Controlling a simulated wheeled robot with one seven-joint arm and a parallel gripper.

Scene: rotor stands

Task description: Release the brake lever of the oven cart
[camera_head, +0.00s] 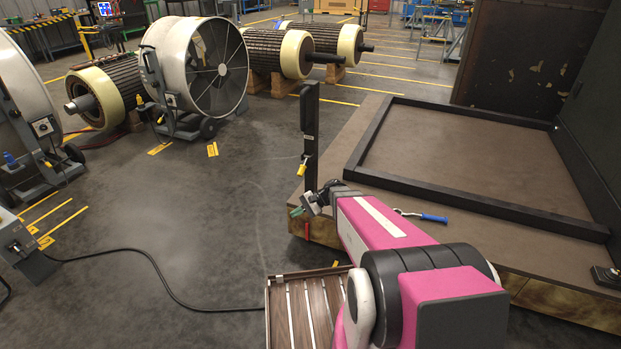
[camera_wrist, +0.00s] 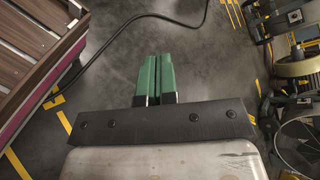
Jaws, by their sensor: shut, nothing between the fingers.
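The oven cart (camera_head: 387,128) appears to be the broad brown deck with a raised dark frame at the right. A lever-like piece with a blue handle (camera_head: 433,218) and a bent metal end lies at its front edge, just beyond my arm; I cannot tell whether it is the brake lever. A dark upright post (camera_head: 311,120) with a yellow tag stands at the deck's near left corner. My gripper (camera_head: 297,211) is low beside that corner, left of the blue handle. In the wrist view, its green fingers (camera_wrist: 155,78) are shut and empty above the floor.
A slatted wooden tray (camera_head: 292,310) is low in front; its slats also show in the wrist view (camera_wrist: 30,40). A black cable (camera_head: 160,275) crosses the floor. A large fan (camera_head: 200,70) and rotors (camera_head: 275,52) stand at the back left.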

